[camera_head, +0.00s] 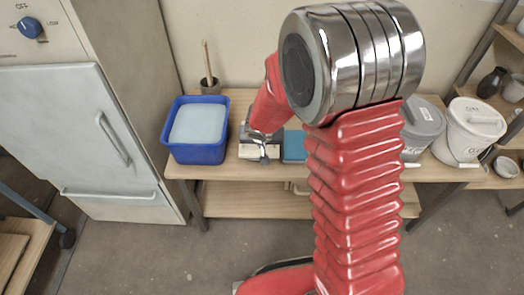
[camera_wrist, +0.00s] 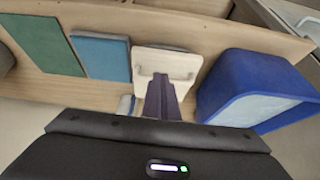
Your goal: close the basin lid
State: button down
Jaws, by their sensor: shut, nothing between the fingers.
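A blue basin (camera_head: 198,152) stands at the left of the wooden bench, holding something pale blue and flat; I cannot tell whether that is water or a lid. In the wrist view the basin (camera_wrist: 233,88) is at the right, tilted by the camera angle. No separate lid can be made out for certain. My gripper (camera_wrist: 163,98) is shut and empty. Its dark fingers overlap the lower part of a white block-like thing (camera_wrist: 167,63) with a bar across it, just beside the basin; whether they touch it is unclear. In the head view my arm hides much of this area.
A blue tile (camera_wrist: 102,56) and a green tile (camera_wrist: 42,43) lie beside the white thing. A cup with a stick (camera_head: 209,85) stands behind the basin. A grey bucket (camera_head: 424,118) and a white bucket (camera_head: 470,135) are at the right. A pale cabinet (camera_head: 75,130) is left of the bench.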

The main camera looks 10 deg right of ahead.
jog(key=shift+s+a+f, duration=0.1)
jog(key=shift+s+f, duration=0.25)
jog(key=shift+s, duration=0.2)
jog(key=shift+s+a+f, duration=0.1)
jog(key=shift+s+f, duration=0.2)
jog(key=shift+s, duration=0.25)
jog(key=s+d+r+n+g+h, duration=0.35)
jog(key=s+d+r, duration=0.5)
jog(key=s, duration=0.35)
jog(key=s+a+r+t+y, duration=0.1)
jog(key=s+r+t+y, duration=0.1)
jog(key=s+r, duration=0.5)
jog(key=s+a+r+m+t+y, duration=0.1)
jog(key=s+r+y, duration=0.1)
jog(key=s+r, duration=0.4)
notch_tip(320, 180, up, 5)
jog(key=shift+s+a+r+t, duration=0.15)
jog(key=shift+s+r+t, duration=0.05)
jog(key=shift+s+t, duration=0.2)
jog(key=shift+s+a+y, duration=0.1)
jog(key=shift+s+y, duration=0.05)
jog(key=shift+y, duration=0.1)
